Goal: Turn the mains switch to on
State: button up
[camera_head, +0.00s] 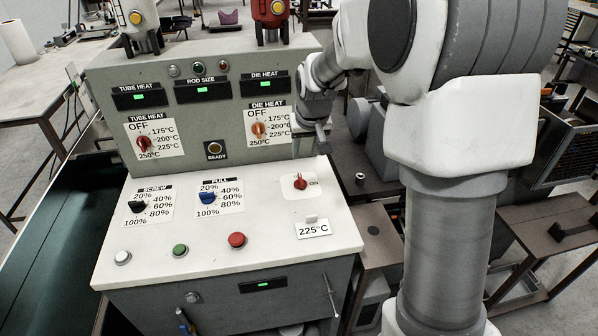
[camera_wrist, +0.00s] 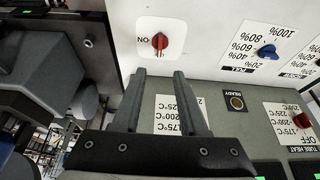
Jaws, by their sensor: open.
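The mains switch is a red knob (camera_head: 300,181) on a small white plate marked ON, at the right of the white sloping panel (camera_head: 330,205). The wrist view shows the panel upside down, with the red knob (camera_wrist: 160,42) at the top and its ON label to the left. My gripper (camera_head: 308,145) is above and behind the knob, near the right end of the upright panel. In the wrist view its two fingers (camera_wrist: 159,76) are apart and empty, with their tips pointing toward the knob but short of it.
The upright grey panel (camera_head: 190,88) carries an orange die heat knob (camera_head: 258,129) close to my gripper and a red tube heat knob (camera_head: 143,143). Two blue or dark dials and several push buttons sit left of the switch. A 225°C card (camera_head: 313,229) stands in front.

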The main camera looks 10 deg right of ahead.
aim_at(300, 178)
jog(key=x, duration=1.4)
grip_shut()
